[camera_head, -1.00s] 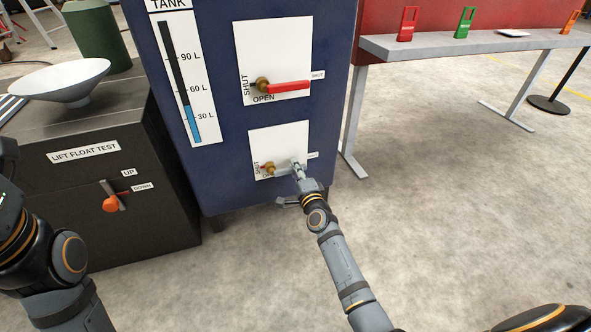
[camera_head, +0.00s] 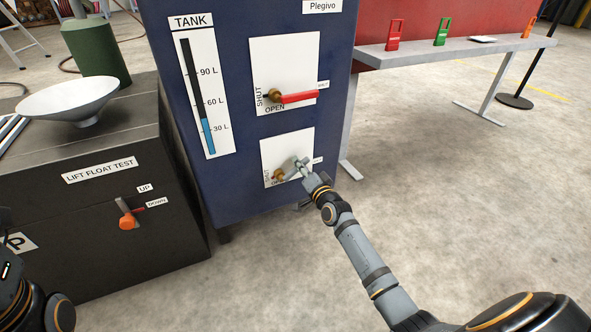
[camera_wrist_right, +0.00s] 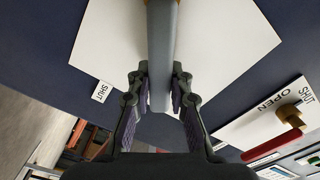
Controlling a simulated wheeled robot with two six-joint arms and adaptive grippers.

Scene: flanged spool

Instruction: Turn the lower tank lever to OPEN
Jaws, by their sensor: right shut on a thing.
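The lower tank lever (camera_head: 291,169) has a brass hub on a white plate (camera_head: 268,155) on the blue tank cabinet. Its grey handle slants up and right from the hub. My right gripper (camera_head: 302,165) is shut on the handle's outer part. In the right wrist view the grey handle (camera_wrist_right: 162,45) runs between the two fingers of my right gripper (camera_wrist_right: 160,88), with the brass hub at the top edge. The OPEN and SHUT labels by this lever are partly hidden in the head view.
The upper lever (camera_head: 298,97) with a red handle points right, toward a SHUT tag. A black lift float test box (camera_head: 100,200) stands left. A grey bench (camera_head: 440,55) stands right. The floor between is clear.

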